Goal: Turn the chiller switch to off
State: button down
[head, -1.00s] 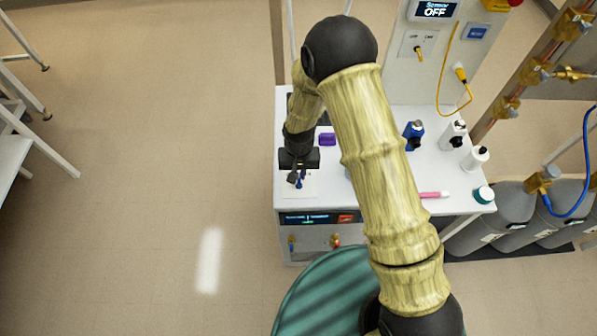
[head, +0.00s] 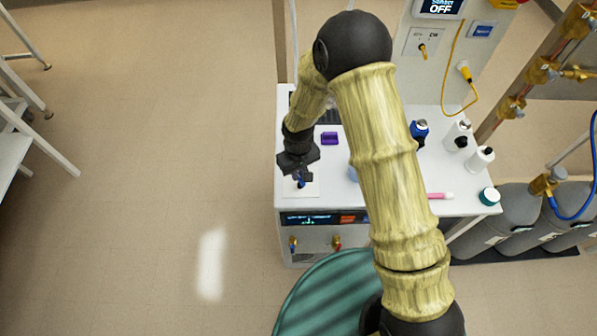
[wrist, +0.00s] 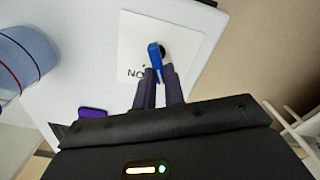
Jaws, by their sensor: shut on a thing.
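The switch is a blue lever (wrist: 155,58) on a dark round base, set on a white plate (wrist: 131,32) with lettering, partly hidden, that reads like "NO" in the wrist view. In the head view the blue lever (head: 301,184) shows just below my gripper (head: 299,176), on the front left of the white top. In the wrist view my gripper (wrist: 159,80) has its two dark fingers close together on the lever's near end. The rest of the lettering is hidden by the fingers.
A purple block (head: 329,138) lies behind the switch. Bottles (head: 458,134) and a pink item (head: 436,196) are to the right. The front panel has a lit display (head: 309,219). A post behind carries a screen reading "OFF" (head: 440,8).

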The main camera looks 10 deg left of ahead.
jog(key=shift+s+n, duration=0.15)
jog(key=shift+n, duration=0.25)
jog(key=c, duration=1.5)
grip_release()
jog(key=shift+r, duration=0.1)
notch_tip(320, 180, up, 17)
jog(key=b, duration=0.2)
jog(key=shift+r+b, duration=0.15)
jog(key=shift+b, duration=0.2)
